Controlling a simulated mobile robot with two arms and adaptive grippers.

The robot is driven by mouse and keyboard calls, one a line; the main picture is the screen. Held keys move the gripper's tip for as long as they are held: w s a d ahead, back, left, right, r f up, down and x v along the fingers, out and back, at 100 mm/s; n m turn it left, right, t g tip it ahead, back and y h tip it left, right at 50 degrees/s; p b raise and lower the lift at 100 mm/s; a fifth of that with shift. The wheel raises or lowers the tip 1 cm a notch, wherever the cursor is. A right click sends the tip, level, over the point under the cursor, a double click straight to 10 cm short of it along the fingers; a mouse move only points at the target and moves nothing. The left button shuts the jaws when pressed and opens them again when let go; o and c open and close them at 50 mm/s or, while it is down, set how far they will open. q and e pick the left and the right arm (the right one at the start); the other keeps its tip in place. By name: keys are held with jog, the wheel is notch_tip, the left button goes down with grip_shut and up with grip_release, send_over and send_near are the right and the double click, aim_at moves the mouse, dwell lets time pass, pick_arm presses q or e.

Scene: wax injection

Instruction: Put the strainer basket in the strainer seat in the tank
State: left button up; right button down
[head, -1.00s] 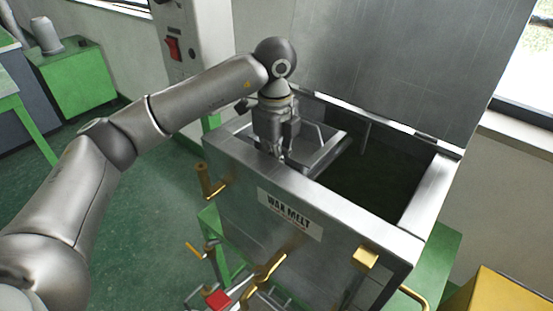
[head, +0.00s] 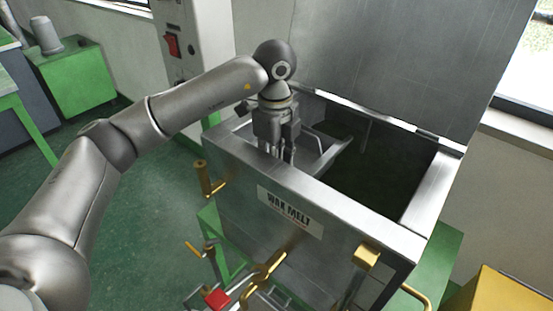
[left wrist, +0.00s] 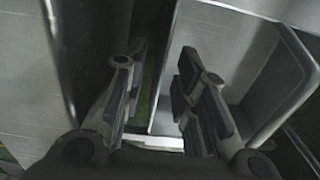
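The strainer basket (head: 328,155) is a grey, open box in the left end of the WAX MELT tank (head: 235,150). Its wall and rounded rim (left wrist: 285,85) fill the right of the left wrist view. My left gripper (head: 278,158) points down at the tank's front left, beside the basket's near wall. Its fingers (left wrist: 160,95) are apart, with a gap between them, and I see nothing gripped. The strainer seat is hidden under the basket, so I cannot tell whether the basket is fully seated. My right gripper is not in view.
The raised lid (head: 390,60) stands behind the tank. The dark right part of the tank (head: 380,170) is open. Brass handles (head: 205,180) and a red part (head: 217,298) stick out in front. A control cabinet (head: 195,60) stands at the back left.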

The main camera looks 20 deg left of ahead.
pick_arm(q)
jog(key=shift+r, duration=0.35)
notch_tip(320, 180, up, 12)
jog(key=shift+r, duration=0.25)
jog(key=shift+s, duration=0.1)
